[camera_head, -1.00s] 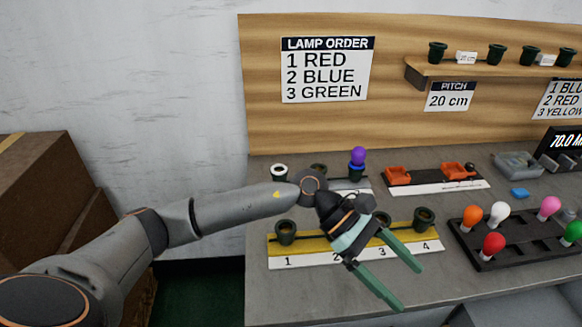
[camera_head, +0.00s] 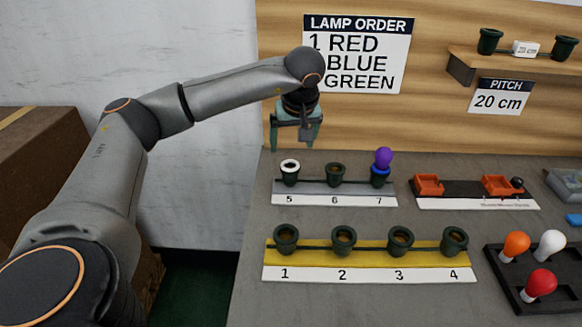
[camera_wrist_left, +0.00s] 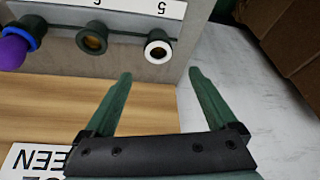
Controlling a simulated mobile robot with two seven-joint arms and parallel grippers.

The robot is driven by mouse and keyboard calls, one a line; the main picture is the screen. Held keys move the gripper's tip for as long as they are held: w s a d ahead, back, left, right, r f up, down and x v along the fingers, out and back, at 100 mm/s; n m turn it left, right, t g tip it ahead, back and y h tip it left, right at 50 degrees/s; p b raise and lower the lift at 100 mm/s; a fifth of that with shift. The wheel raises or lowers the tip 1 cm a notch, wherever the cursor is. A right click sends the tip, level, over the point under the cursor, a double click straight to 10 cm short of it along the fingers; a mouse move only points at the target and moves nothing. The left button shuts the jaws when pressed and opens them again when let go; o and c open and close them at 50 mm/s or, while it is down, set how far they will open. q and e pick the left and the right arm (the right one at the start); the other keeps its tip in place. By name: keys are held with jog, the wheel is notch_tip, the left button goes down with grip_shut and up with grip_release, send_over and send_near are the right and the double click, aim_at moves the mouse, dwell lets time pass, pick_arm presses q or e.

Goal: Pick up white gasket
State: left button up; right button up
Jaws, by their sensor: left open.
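The white gasket (camera_head: 290,164) is a white ring around the top of the dark green socket (camera_head: 290,178) at position 5 on the grey strip. The white gasket also shows in the left wrist view (camera_wrist_left: 158,50), at the upper middle, beyond the fingertips. My left gripper (camera_head: 296,146) is open and empty, pointing down, above and slightly behind the socket at 5. In the left wrist view its two green fingers (camera_wrist_left: 160,80) are spread apart with nothing between them. My right gripper is not in view.
An empty socket (camera_head: 336,174) stands at 6, and a purple lamp (camera_head: 383,158) with a blue ring sits at 7. A yellow strip (camera_head: 315,258) with several sockets lies in front. The wooden back panel (camera_head: 275,60) is close behind my left gripper.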

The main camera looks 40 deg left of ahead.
pick_arm(q)
jog(key=x, duration=0.3)
jog(key=b+x, duration=0.1)
jog(key=x, duration=0.3)
jog(key=shift+d+f, duration=0.2)
jog(key=shift+f, duration=0.05)
jog(key=shift+c, duration=0.4)
jog(key=c, duration=1.3)
jog(key=shift+r, duration=0.1)
jog(key=shift+c, duration=0.2)
